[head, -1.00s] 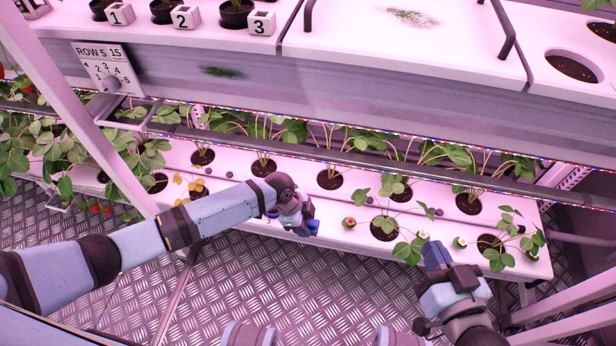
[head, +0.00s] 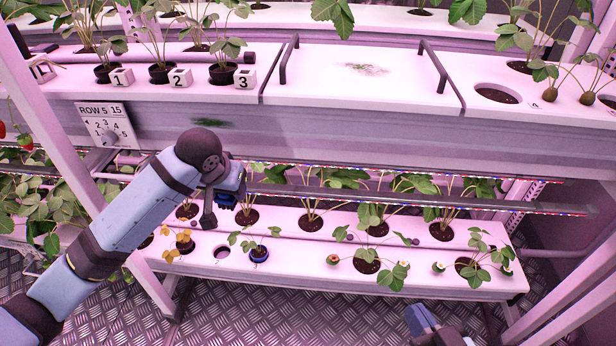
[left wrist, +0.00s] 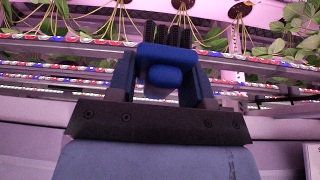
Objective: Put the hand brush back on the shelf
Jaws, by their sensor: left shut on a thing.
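My left gripper (head: 232,197) is raised in front of the gap between the upper and lower racks. It is shut on the hand brush (left wrist: 165,35), which shows in the left wrist view as black bristles with blue parts below, between the blue fingers. In the head view the brush is mostly hidden by the hand. My right gripper (head: 420,318) is at the bottom edge, partly cut off, and its jaw opening cannot be made out.
The upper rack (head: 350,87) carries potted plants, number blocks and a lid with two dark handles. A ROW sign with a dial (head: 108,125) hangs on its front. LED strips (head: 420,203) run above the lower planted rack (head: 330,285). A blue pot (head: 260,254) sits there. White posts stand at both sides.

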